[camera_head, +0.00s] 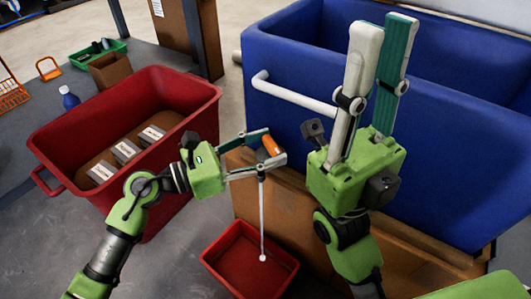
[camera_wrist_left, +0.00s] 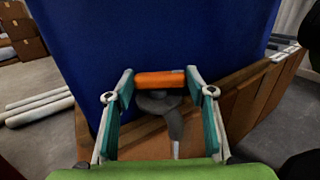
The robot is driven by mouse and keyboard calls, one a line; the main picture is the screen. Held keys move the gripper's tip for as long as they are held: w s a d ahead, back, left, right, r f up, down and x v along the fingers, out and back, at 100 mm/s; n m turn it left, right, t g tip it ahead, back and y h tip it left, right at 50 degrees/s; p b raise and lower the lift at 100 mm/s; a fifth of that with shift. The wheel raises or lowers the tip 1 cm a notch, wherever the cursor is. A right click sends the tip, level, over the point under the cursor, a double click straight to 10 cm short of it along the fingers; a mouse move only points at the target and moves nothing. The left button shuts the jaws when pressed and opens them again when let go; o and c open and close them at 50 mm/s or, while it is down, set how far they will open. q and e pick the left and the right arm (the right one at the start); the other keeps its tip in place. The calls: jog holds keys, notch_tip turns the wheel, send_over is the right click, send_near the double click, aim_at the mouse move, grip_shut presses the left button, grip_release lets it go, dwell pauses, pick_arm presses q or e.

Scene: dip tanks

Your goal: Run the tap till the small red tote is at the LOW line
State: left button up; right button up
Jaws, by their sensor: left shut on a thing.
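My left gripper (camera_head: 276,144) is shut on the orange tap handle (camera_wrist_left: 160,79), which lies crosswise between its teal pads in the left wrist view. The grey tap spout (camera_wrist_left: 172,120) is below the handle. A thin pale stream (camera_head: 262,215) runs straight down from the tap to a round white spot inside the small red tote (camera_head: 209,262). The tote stands on the floor under the tap. I cannot make out its LOW line or a clear water level. My right gripper (camera_head: 385,22) is raised, open and empty, in front of the blue tank.
The big blue tank (camera_head: 290,120) with a white rail (camera_head: 295,95) stands behind the tap on a brown wooden base (camera_head: 280,205). A large red tote (camera_head: 75,125) with labelled contents is at left. A blue bottle (camera_head: 69,98) and green tray (camera_head: 98,54) stand beyond it.

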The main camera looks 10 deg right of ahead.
dwell(0.4)
pick_arm(q)
jog(key=o, duration=1.1)
jog(key=v, duration=1.2)
jog(key=shift+r, duration=0.1)
